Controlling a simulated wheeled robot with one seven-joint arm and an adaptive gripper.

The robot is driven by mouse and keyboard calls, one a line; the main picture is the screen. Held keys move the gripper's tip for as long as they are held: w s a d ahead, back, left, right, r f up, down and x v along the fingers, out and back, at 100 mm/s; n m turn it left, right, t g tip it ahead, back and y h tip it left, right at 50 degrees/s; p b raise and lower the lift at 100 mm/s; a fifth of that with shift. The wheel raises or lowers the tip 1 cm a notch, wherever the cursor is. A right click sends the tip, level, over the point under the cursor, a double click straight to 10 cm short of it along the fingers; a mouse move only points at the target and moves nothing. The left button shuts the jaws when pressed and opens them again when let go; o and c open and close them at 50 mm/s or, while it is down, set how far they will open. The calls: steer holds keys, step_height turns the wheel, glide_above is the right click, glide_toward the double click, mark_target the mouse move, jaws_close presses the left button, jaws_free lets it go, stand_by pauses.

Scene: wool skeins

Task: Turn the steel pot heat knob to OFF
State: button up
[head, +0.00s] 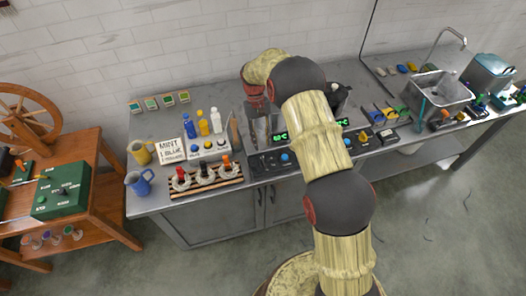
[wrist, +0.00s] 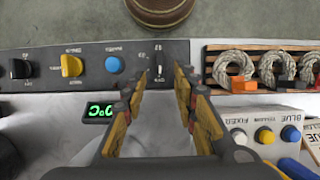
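In the wrist view, a dark control panel (wrist: 40,52) carries a small black knob (wrist: 158,64), a blue button (wrist: 114,65), a yellow knob (wrist: 70,66) and another black knob (wrist: 20,68). Their lettering is too small to read, so I cannot tell which is the heat knob by label. My gripper (wrist: 159,84) is open, its fingers on either side of the small black knob; contact cannot be told. In the head view, what looks like the steel pot (head: 258,132) stands behind the panel, partly hidden by my arm.
A green-lit display (wrist: 100,110) sits beside the panel. A striped rack (wrist: 255,57) with several wool skeins lies to the right in the wrist view, near a white box (wrist: 250,122) with buttons. In the head view, a blue jug (head: 139,184) stands at the counter's left end.

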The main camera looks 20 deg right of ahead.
steer(key=shift+v, duration=2.1)
steer(key=s+f, duration=0.2)
steer(key=s, duration=0.1)
steer(key=shift+s+f, duration=0.2)
steer(key=shift+f, duration=0.15)
steer(key=s+r+t+b, duration=0.3)
steer(key=s+r+t, duration=0.2)
steer(key=s+r, duration=0.7)
steer(key=s+r+t+b, duration=0.3)
steer(key=s+r, duration=0.9)
steer(key=s, duration=0.8)
steer(key=shift+s+t, duration=0.15)
steer(key=shift+t, duration=0.95)
